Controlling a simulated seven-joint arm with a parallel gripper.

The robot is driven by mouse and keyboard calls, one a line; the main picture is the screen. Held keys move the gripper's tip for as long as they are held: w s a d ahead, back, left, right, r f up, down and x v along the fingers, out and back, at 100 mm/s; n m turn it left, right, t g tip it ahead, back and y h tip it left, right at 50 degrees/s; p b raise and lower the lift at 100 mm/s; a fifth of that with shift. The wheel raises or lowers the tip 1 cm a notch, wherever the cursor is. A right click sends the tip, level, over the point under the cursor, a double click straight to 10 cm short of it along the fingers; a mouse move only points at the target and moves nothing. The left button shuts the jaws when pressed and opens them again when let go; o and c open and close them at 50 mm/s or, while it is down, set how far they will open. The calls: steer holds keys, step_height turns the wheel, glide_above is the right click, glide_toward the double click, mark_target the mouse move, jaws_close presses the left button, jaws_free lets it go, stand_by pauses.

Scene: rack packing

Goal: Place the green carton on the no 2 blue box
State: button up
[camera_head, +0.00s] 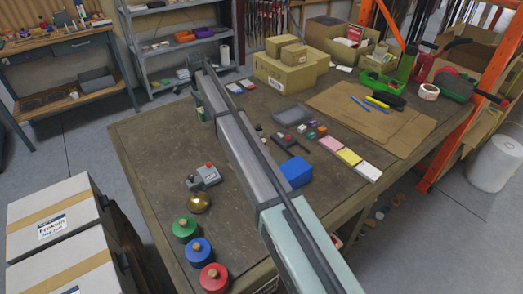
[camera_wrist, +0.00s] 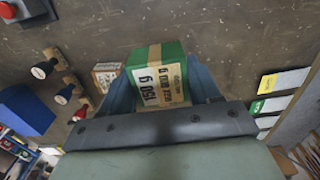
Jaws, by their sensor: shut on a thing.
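My gripper (camera_wrist: 163,85) is shut on the green carton (camera_wrist: 172,52), with its two blue fingers at either side of it. The carton has a white label with dark print and a tan strip, and sits above the dark bench top in the wrist view. A blue box (camera_wrist: 27,108) stands at the left of the wrist view, apart from the gripper. In the head view a blue box (camera_head: 296,172) stands on the bench right of my arm. I cannot read a number on either. The arm hides most of the gripper and carton in the head view.
Brown cartons (camera_head: 285,75) stand at the back of the bench. Small coloured blocks (camera_head: 312,132) and pink, yellow and white pads (camera_head: 348,157) lie near the blue box. Green, blue and red round pots (camera_head: 198,250) stand at the front left.

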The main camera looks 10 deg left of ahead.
steer(key=w+d+r+m, duration=0.1)
steer(key=w+d+r, duration=0.1)
steer(key=d, duration=0.3)
steer(key=w+d+r, duration=0.1)
steer(key=d+r, duration=0.1)
steer(key=d, duration=0.4)
steer(key=r, duration=0.2)
glide_above(291, 169)
steer(key=shift+n, duration=0.3)
steer(key=shift+f, duration=4.55)
steer(key=shift+f, duration=0.1)
steer(key=o, duration=1.1)
steer(key=shift+o, duration=0.2)
